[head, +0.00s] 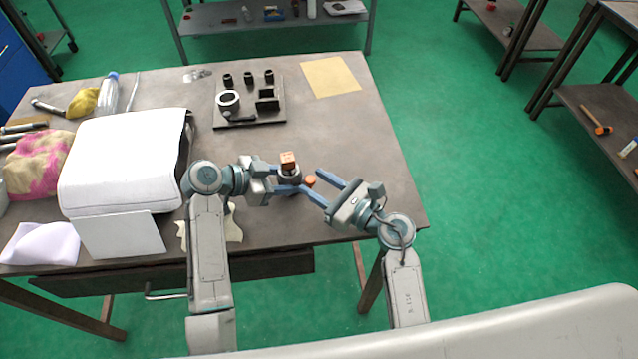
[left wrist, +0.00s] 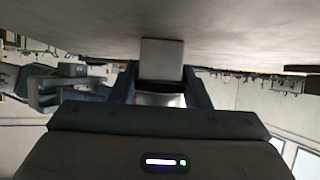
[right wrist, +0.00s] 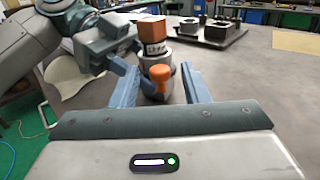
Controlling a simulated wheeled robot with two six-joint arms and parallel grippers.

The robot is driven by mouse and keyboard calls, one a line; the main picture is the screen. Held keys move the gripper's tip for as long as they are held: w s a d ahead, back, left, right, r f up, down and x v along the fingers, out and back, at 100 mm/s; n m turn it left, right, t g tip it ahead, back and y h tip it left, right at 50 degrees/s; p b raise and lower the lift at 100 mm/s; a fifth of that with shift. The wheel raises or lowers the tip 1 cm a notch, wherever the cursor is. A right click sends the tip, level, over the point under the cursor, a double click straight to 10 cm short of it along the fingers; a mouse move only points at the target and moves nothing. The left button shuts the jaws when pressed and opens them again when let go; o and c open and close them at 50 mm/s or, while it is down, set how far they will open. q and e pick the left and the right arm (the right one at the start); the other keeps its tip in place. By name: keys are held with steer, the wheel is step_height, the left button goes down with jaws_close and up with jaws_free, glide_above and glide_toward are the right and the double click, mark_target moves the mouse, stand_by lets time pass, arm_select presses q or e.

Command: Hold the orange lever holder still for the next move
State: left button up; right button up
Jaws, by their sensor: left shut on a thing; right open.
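The lever holder (head: 290,174) is a dark grey round body with an orange block (head: 288,160) on top and an orange knob (head: 310,181) on its right side. In the right wrist view the body (right wrist: 155,65) stands upright, the knob (right wrist: 160,76) facing me. My left gripper (head: 284,180) is shut on the holder from the left. In the left wrist view a grey part (left wrist: 161,60) shows between its fingers. My right gripper (head: 308,190) is open, its fingers either side of the knob. I cannot tell whether they touch it.
A dark plate (head: 250,120) with several black parts and a ring stands behind. A tan sheet (head: 330,77) lies at the back right. A white covered box (head: 122,160) is close left of my left arm. The table's right side is clear.

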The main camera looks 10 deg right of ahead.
steer(key=shift+c, duration=0.4)
jaws_close()
steer(key=shift+w, duration=0.1)
